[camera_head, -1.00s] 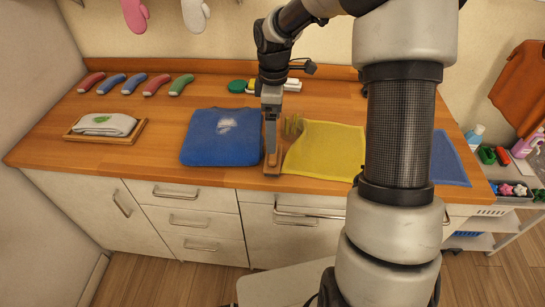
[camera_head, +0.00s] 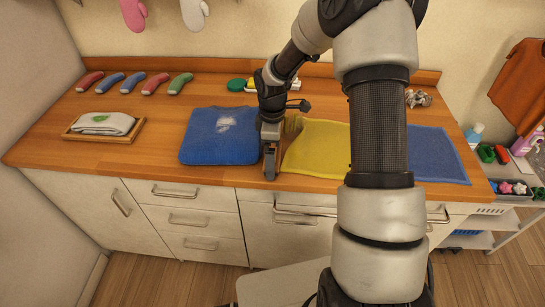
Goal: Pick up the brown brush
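My gripper (camera_head: 269,168) points down at the counter's front, in the narrow gap between a blue folded cloth and a yellow cloth. The brown brush lies in this gap but is almost wholly hidden behind my gripper and wrist.
The blue cloth (camera_head: 218,138) lies left of my gripper, the yellow cloth (camera_head: 318,150) right. Another blue cloth (camera_head: 436,155) lies further right. A wooden tray (camera_head: 72,135) holds a folded white cloth. Several coloured handled items (camera_head: 134,83) line the back left. The left-front wooden counter is clear.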

